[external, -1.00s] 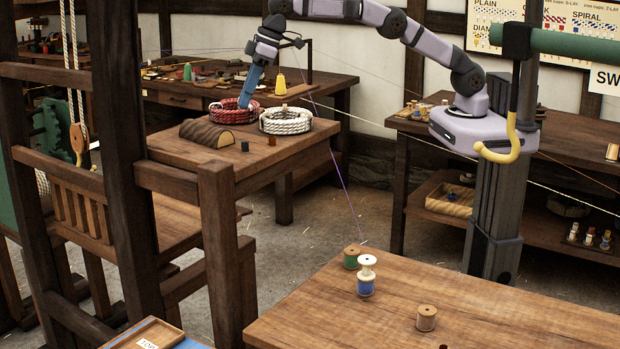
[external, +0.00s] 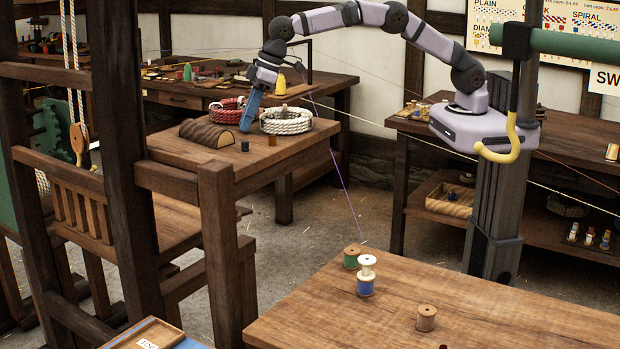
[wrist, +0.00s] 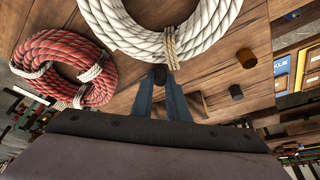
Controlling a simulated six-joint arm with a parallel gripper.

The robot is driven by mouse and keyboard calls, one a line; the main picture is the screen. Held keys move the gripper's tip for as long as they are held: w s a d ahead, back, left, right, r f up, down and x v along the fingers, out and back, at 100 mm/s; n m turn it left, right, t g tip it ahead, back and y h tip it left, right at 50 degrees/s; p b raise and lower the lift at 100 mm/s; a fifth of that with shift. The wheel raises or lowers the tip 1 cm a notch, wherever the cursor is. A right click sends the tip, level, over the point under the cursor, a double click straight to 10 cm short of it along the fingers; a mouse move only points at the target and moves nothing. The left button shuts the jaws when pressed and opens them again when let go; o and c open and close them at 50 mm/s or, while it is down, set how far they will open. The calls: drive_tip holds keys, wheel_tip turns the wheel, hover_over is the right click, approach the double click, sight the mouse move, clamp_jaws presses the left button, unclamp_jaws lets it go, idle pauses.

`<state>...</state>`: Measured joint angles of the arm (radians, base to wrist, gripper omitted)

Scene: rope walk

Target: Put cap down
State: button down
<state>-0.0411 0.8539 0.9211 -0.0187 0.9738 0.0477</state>
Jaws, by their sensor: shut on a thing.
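My gripper (external: 247,128) has blue fingers and points down at the raised wooden table, between the half-log block and the white rope coil. In the wrist view its fingertips (wrist: 160,72) close on a small dark piece, taken as the cap (wrist: 160,68), mostly hidden by the fingers. Whether it touches the tabletop cannot be told. Two other small caps stand on the table: a dark one (external: 245,146) and a brown one (external: 272,140). In the wrist view the brown cap (wrist: 246,58) and dark cap (wrist: 236,92) are to the right of my fingers.
A red rope coil (external: 228,112) and a white rope coil (external: 286,121) lie close behind my gripper. A brown half-log block (external: 210,134) is just left. The table (external: 205,158) has bare wood at its front. Thread spools stand on the nearer table (external: 480,300).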

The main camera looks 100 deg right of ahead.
drive_tip(key=shift+f, duration=0.1)
drive_tip(key=c, duration=2.2)
unclamp_jaws()
drive_tip(key=shift+f, duration=0.1)
drive_tip(key=o, duration=0.5)
drive_tip(key=b+v, duration=0.3)
drive_tip(key=v, duration=0.9)
drive_tip(key=shift+r, duration=0.3)
